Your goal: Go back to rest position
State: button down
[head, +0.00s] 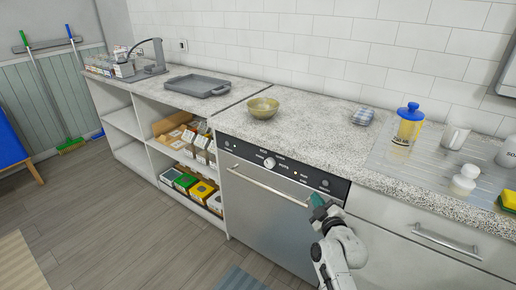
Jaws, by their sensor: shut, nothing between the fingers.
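My gripper (318,203) is at the lower right of the head view, in front of the dishwasher (275,200). My white arm rises from the bottom edge, and the teal gripper end is near the right part of the dishwasher's front, below the counter edge. The fingers are small in the picture; they look shut, and I see nothing held in them. Whether the gripper touches the dishwasher or its handle (268,187) cannot be told.
Open shelves (123,121) with boxes stand left. The wooden floor (130,220) is mostly clear.

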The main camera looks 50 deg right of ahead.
jog(key=a+f+g+y+p, duration=0.1)
jog(key=a+f+g+y, duration=0.2)
jog(key=a, duration=0.7)
jog(key=a+f+g+y, duration=0.1)
jog(key=a+f+y, duration=0.2)
jog(key=a+y, duration=0.55)
jog(key=s+a+m+g+p, duration=0.1)
jog(key=s+a+m+g, duration=0.1)
jog(key=s+a+g, duration=0.6)
jog(key=s+a, duration=0.6)
jog(key=s, duration=0.2)
jog(key=shift+a+r+h, duration=0.15)
jog(key=shift+a+h, duration=0.2)
jog(key=shift+a, duration=0.05)
jog(key=shift+s, duration=0.1)
